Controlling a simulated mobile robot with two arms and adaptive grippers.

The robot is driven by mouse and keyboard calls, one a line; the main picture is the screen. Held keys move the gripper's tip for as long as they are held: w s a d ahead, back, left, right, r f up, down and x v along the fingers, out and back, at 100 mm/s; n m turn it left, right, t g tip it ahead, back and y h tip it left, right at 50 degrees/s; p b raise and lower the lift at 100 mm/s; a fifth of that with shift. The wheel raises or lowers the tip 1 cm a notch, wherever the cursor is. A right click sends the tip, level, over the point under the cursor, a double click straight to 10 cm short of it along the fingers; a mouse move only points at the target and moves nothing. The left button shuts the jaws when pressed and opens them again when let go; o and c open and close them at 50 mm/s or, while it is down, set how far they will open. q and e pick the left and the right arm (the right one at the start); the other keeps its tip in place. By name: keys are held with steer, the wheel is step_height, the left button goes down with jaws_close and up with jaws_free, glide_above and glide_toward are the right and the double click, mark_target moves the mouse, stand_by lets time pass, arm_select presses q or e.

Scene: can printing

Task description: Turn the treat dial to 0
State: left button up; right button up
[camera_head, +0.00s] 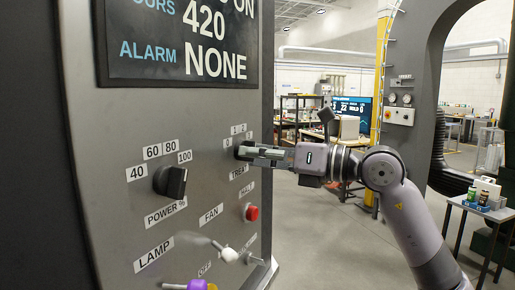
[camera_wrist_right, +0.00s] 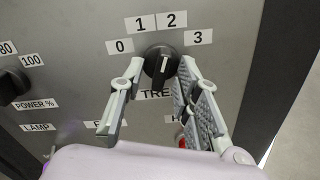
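The treat dial (camera_wrist_right: 158,62) is a black round knob on the grey panel, with a white pointer line. The 0 label (camera_wrist_right: 120,46) is at the dial's upper left. My right gripper (camera_wrist_right: 161,72) is open, with one finger on each side of the dial; I cannot tell whether they touch it. In the head view the right gripper (camera_head: 242,152) reaches the panel and hides most of the dial. My left gripper is not in view.
The black power dial (camera_head: 170,181) is left of the treat dial. Below are a red button (camera_head: 251,213), a white-tipped lever (camera_head: 229,255) and a purple knob (camera_head: 197,285). A dark display (camera_head: 180,45) is above. Open floor lies right of the panel.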

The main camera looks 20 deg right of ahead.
jaws_close()
stand_by(0.4)
